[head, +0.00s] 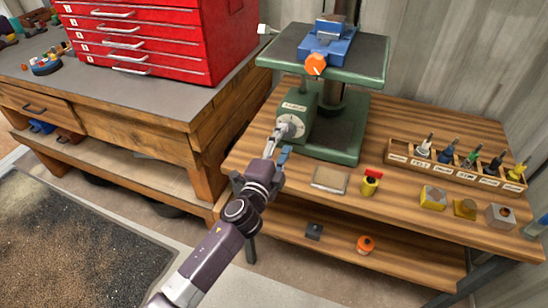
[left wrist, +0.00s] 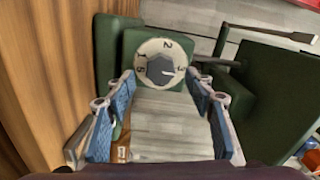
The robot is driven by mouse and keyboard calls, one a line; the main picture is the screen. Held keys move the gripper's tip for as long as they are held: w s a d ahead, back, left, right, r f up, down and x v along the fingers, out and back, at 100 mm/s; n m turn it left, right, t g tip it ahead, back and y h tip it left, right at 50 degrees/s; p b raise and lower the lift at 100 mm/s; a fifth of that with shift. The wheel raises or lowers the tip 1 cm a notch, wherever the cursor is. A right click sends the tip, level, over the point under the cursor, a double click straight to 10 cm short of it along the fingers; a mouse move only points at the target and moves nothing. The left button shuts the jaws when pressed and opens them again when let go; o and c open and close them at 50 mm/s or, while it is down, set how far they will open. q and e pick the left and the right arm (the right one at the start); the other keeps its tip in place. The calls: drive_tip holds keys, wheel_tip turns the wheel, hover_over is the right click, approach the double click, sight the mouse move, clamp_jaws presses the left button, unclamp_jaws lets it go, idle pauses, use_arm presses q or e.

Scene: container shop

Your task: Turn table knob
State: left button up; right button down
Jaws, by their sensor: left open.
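A green drill press (head: 335,130) stands on the wooden workbench. The front of its lower box carries a round white dial with a grey knob (head: 291,126). In the left wrist view the knob (left wrist: 160,69) is many-sided, and the dial around it bears numbers, with 1 and 2 readable. My left gripper (head: 278,143) is just in front of the dial. In the left wrist view the two blue-padded fingers (left wrist: 161,84) are spread, with the knob ahead, between and slightly beyond their tips. I see no contact with it. My right gripper is out of view.
A blue vise (head: 327,45) with an orange knob (head: 316,64) sits on the press's upper table. To the right are a wooden tool rack (head: 455,177) and several small blocks. A red drawer cabinet (head: 160,40) stands on the left bench.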

use_arm(q)
drive_tip(key=v, duration=0.9)
drive_tip(key=shift+s, duration=0.25)
drive_tip(key=shift+a, duration=0.1)
